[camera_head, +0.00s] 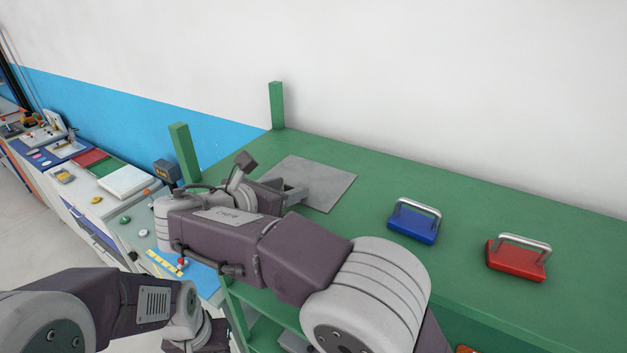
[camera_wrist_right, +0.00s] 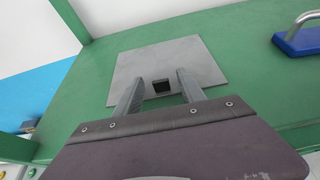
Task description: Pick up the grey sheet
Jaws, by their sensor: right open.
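The grey sheet (camera_head: 322,180) lies flat on the green table top, near its left end.
A blue block with a metal handle (camera_head: 414,222) and a red one (camera_head: 518,258) stand to the right on the green table (camera_head: 465,203). Green posts (camera_head: 277,106) rise at the table's left end. Cluttered benches (camera_head: 97,190) stand farther left. The table's back right is clear.

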